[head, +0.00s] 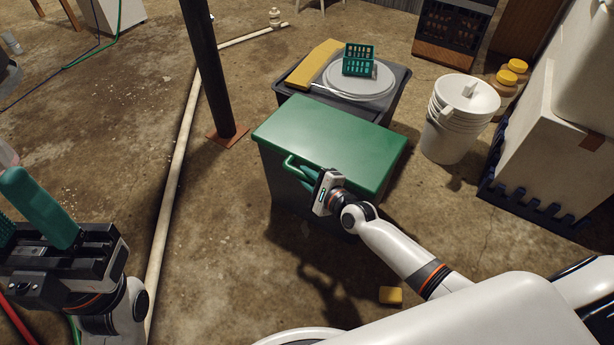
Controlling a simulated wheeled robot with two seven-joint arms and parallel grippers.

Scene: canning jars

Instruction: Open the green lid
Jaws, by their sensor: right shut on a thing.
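The green lid (333,136) lies flat on a dark grey bin (277,176) in the middle of the head view and looks closed. A green bar handle (290,164) is at the lid's front left edge. My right gripper (304,173) is at this handle, its teal fingers shut on it. The fingers partly hide the handle's right part. My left gripper (14,203) is at the lower left, far from the bin. Its teal fingers look apart, with nothing visible between them; the picture edge cuts one finger off.
Behind the bin, a second dark bin (391,110) bears a grey round lid (375,88), a green basket (358,60) and a yellow thing (315,63). A white bucket (447,137) stands right. A yellow block (390,295) lies on the floor.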

